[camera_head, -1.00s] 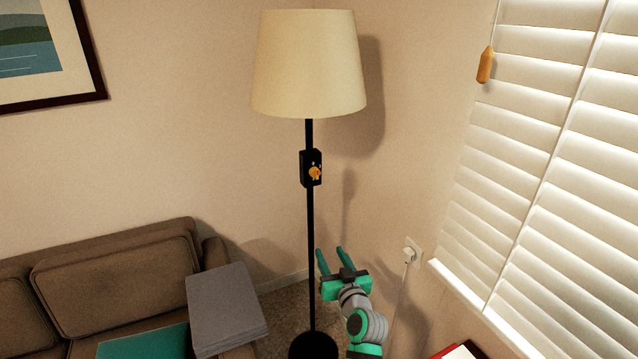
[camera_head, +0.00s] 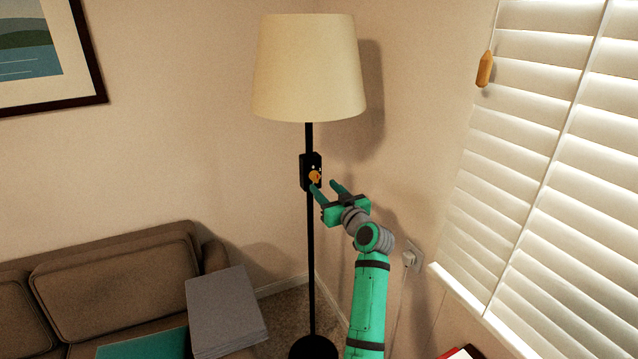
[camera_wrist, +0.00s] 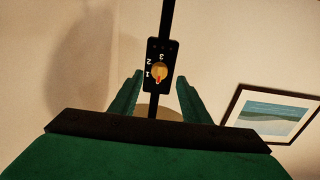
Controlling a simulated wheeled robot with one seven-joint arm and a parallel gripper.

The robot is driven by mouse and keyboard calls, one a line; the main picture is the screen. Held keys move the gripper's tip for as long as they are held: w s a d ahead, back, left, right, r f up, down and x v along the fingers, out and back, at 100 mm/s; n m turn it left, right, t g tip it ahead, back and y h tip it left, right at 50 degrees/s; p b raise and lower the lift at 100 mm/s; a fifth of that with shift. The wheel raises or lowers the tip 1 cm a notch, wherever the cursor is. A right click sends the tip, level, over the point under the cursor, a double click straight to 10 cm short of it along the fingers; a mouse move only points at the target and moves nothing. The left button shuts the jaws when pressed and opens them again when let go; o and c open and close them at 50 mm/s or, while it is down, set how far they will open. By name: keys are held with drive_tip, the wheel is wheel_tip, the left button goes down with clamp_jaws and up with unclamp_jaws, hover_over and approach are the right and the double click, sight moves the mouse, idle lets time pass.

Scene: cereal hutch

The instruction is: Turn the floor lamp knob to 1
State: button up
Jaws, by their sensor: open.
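The floor lamp (camera_head: 310,70) stands in the corner with a cream shade and black pole. A black switch box on the pole carries the orange knob (camera_head: 315,176). In the wrist view the knob (camera_wrist: 160,72) shows between my fingers, with marks 1, 2 and 3 around it. Its red pointer is toward the bottom of that view, away from 3; it does not clearly line up with 1. My gripper (camera_head: 325,186) is open and empty, just below and right of the knob in the head view. Contact with the knob cannot be made out.
A brown sofa (camera_head: 120,275) with a grey stack (camera_head: 226,303) on it is at lower left. A plug (camera_head: 409,258) sits in the wall.

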sight(317, 180)
drive_tip(key=shift+x, duration=2.5)
drive_tip(key=c, duration=1)
